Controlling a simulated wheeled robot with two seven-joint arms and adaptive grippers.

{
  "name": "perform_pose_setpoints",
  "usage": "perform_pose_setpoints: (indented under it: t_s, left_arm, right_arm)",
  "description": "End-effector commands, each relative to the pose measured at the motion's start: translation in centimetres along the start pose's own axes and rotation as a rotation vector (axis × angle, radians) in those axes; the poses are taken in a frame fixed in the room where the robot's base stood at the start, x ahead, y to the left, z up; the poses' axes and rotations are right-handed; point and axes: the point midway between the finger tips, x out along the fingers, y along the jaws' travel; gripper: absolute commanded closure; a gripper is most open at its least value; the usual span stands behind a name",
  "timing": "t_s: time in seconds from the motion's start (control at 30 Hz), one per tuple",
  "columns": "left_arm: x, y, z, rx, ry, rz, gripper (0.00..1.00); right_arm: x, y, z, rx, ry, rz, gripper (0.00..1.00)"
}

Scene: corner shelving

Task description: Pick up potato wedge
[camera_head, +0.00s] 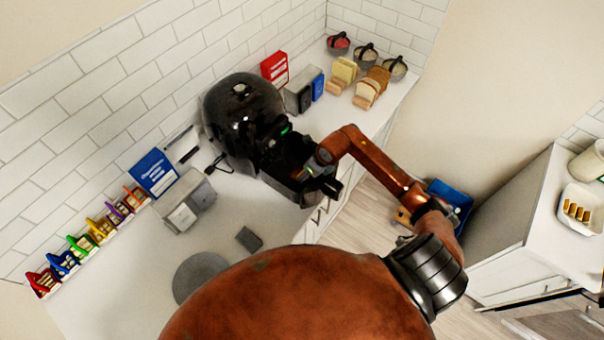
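Several small golden-brown pieces, possibly potato wedges (576,211), lie in a white tray (577,190) on the right-hand counter. My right gripper (322,180) is far to their left, at the front of a black rounded appliance (243,105), over or beside its drawer-like front part (286,182). The gripper is dark against dark, so I cannot tell whether it is open or touches the drawer. A small yellowish spot shows near it, too small to identify. The drawer's inside is mostly hidden. My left gripper is out of view.
Colourful racks (97,230), a toaster-like box (186,203), a dark block (249,239) and a grey round plate (199,277) are on the long counter. A blue bin (452,196) is on the floor between the counters.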

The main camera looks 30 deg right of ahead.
Motion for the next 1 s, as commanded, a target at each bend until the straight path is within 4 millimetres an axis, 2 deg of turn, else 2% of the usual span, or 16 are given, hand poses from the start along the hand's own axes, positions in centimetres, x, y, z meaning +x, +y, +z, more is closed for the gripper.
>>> perform_pose_setpoints:
  t_s: [0.27,0.77,1.0]
  left_arm:
    - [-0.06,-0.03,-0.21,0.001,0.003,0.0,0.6]
    - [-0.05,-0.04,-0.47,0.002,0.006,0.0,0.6]
    - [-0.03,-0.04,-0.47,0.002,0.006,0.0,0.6]
  right_arm:
    - [0.54,0.01,-0.04,0.0,0.0,-0.001,0.36]
    - [0.49,0.01,-0.01,0.0,-0.001,0.0,0.69]
    - [0.4,-0.01,0.05,-0.001,-0.001,-0.001,0.71]
